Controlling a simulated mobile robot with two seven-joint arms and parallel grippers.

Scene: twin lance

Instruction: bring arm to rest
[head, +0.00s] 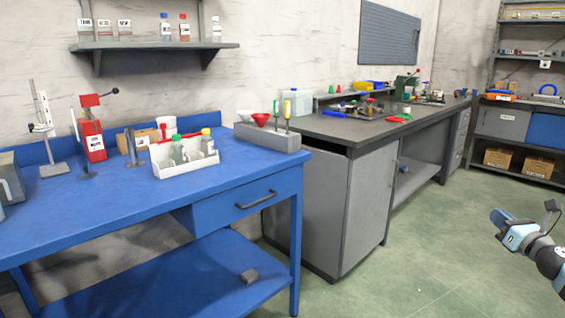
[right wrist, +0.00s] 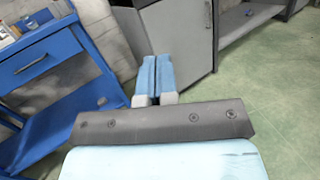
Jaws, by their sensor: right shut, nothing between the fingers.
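My right gripper (head: 498,216) is at the right edge of the head view, out over the open green floor and apart from both benches. In the right wrist view its two blue fingers (right wrist: 153,78) lie together, shut, with nothing between them. The grey bench's cabinet (right wrist: 183,35) shows beyond the fingertips. My left gripper is not in the head view.
A blue workbench (head: 110,205) at left holds a white bottle tray (head: 185,168) and a red press (head: 93,135). A grey workbench (head: 345,125) with tools stands behind it. Shelving (head: 520,110) is at the far right. The green floor (head: 420,270) is clear.

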